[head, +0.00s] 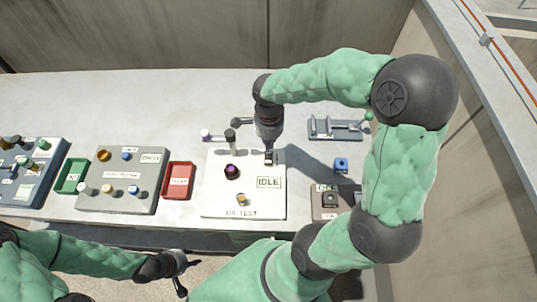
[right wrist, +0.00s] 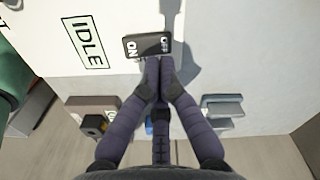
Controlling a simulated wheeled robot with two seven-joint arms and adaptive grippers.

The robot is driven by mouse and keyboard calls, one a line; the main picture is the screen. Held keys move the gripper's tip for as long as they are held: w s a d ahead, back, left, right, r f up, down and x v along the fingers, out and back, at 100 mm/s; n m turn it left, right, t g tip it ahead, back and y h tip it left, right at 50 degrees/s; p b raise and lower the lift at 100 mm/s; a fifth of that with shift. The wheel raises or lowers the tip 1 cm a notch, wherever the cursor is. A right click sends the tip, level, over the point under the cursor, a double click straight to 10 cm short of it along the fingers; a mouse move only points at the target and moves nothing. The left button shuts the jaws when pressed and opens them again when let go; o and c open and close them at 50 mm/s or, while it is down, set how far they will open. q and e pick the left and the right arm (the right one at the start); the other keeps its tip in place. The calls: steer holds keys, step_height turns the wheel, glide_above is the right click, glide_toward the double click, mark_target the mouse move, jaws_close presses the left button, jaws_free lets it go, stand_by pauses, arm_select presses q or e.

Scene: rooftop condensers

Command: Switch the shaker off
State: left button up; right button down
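A white panel (head: 215,200) on the bench carries a sign reading IDLE (head: 268,182), also readable in the right wrist view (right wrist: 88,42). Beside the sign is a black rocker switch (right wrist: 147,46) marked ON and OFF. My right gripper (head: 269,158) points down over this switch. In the right wrist view its fingers (right wrist: 161,66) are together and empty, with the tips at the switch's near edge; I cannot tell whether they touch it. My left gripper (head: 186,272) is low at the front of the bench, its fingers spread and empty.
The panel also bears a dark round knob (head: 232,172) and a small brass part (head: 242,199). A brown-grey box (head: 322,210) and a blue block (head: 341,164) stand to the right. A red tray (head: 178,181) and a grey console (head: 122,180) are left. A grey fixture (head: 334,129) sits behind.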

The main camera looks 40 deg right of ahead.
mark_target(268, 154)
steer(key=shift+r+p, duration=1.1)
steer(key=shift+r, duration=0.75)
steer(key=shift+a+f, duration=0.1)
